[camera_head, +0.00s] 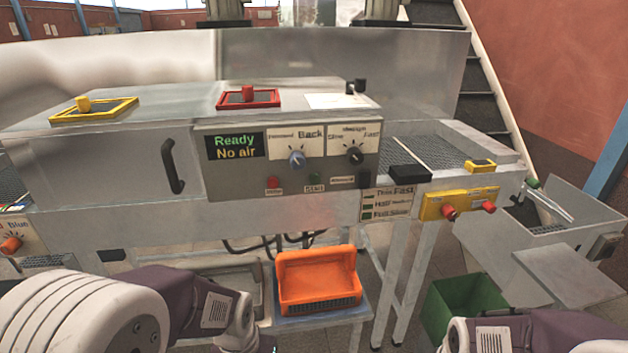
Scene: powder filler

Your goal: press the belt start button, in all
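The control panel (230,184) is on the front of the metal machine. Its display (235,146) reads "Ready" in green and "No air" in yellow. A green button (315,178) sits low on the panel above a label that seems to read "START". A red button (273,182) is to its left and a black switch (364,180) to its right. I cannot tell which control is the belt start. My left and right arms show at the bottom edge, below and apart from the panel. Both grippers are out of view.
A yellow box (444,205) with red knobs is at right. An orange bin (317,280) and green bin (462,303) stand below. A door handle (173,167) sticks out left.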

